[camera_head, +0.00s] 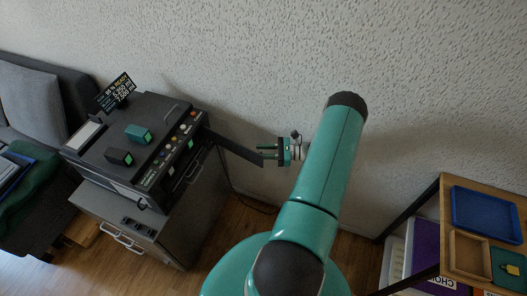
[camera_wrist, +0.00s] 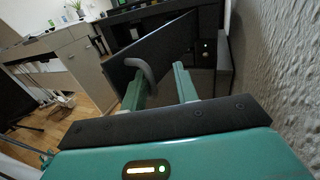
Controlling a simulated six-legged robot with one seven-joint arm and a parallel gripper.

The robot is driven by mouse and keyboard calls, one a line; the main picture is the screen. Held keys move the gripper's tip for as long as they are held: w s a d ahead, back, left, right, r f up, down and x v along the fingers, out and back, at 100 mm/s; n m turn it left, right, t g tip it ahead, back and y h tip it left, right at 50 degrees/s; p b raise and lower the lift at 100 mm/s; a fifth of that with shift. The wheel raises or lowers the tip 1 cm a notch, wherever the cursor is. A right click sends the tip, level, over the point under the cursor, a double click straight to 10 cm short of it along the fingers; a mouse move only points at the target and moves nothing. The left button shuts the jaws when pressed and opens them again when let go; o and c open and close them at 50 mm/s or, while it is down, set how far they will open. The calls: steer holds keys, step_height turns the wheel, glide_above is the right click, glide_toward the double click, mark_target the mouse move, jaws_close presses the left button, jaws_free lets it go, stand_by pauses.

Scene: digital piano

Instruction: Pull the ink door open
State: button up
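The ink door (camera_head: 235,148) is a dark flat panel on the right side of a dark printer-like machine (camera_head: 150,135). It stands swung out from the machine, with its free end near my gripper (camera_head: 260,151). In the wrist view the door (camera_wrist: 165,48) fills the space ahead, with a grey curved handle (camera_wrist: 146,70) on its face. My gripper (camera_wrist: 160,72) has its two green fingers apart. The handle shows by the left finger; I cannot tell whether they touch. To the right of the door, a dark opening with a small green light (camera_wrist: 207,47) shows.
The machine stands on a grey cabinet (camera_head: 185,222) with handles. A textured wall (camera_head: 230,60) runs close behind the arm. A wooden shelf (camera_head: 455,258) with trays is at right, and a dark grey sofa (camera_head: 35,95) at left. Some floor between is clear.

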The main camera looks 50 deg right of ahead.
steer(key=s+a+r, duration=0.9)
steer(key=s+r, duration=0.1)
steer(key=r, duration=0.3)
steer(key=shift+a, duration=0.3)
steer(key=shift+s, duration=0.15)
steer(key=shift+c, duration=0.2)
